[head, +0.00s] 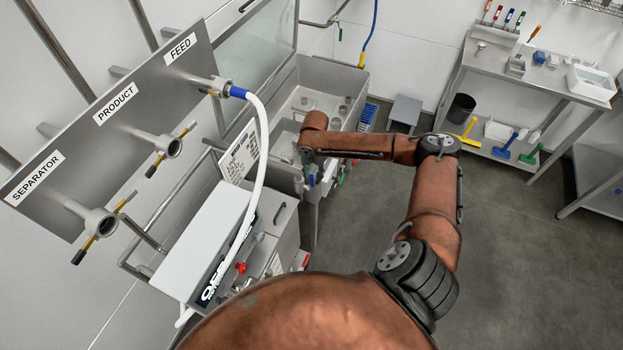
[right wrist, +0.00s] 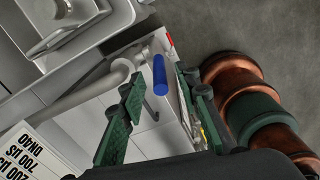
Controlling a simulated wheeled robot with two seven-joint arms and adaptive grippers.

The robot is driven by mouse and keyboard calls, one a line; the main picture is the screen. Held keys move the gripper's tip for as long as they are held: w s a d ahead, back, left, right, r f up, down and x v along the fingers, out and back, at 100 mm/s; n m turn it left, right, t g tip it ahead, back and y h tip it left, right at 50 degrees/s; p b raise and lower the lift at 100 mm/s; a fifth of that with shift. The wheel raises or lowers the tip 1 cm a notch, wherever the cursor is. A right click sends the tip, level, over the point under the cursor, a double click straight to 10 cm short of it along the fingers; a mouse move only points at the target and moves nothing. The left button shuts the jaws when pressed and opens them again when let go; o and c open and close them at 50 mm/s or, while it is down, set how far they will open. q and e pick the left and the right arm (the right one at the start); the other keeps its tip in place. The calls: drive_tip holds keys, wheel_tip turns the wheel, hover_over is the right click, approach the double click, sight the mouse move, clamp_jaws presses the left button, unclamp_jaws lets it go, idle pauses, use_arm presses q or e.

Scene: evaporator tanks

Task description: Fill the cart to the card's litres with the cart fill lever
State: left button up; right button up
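In the right wrist view, a blue lever handle (right wrist: 160,75) sits on a pale pipe (right wrist: 118,75), between the two green-padded fingers of my right gripper (right wrist: 160,88). The fingers are wide apart, with visible gaps to the handle on both sides. In the head view, my right gripper (head: 308,172) is at the front of the steel tank, and its fingers are largely hidden by the wrist. A white card (head: 239,152) with dark print stands beside it, too small to read; a printed card (right wrist: 30,155) also shows upside down in the wrist view. My left gripper is not in view.
A display box (head: 205,240) and red-handled valve (head: 240,267) stand near me. A white hose (head: 262,130) runs down from the FEED pipe (head: 215,86). The SEPARATOR and PRODUCT panel (head: 110,125) is at left. Floor (head: 510,260) to the right is clear.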

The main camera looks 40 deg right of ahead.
sight(312, 181)
wheel_tip(312, 181, down, 3)
drive_tip(key=shift+r, duration=0.15)
drive_tip(key=shift+w+a+f, duration=0.1)
drive_tip(key=shift+f, duration=0.75)
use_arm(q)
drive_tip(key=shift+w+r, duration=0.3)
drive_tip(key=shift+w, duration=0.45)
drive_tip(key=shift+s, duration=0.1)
use_arm(e)
clamp_jaws()
drive_tip(key=shift+w+r, duration=0.1)
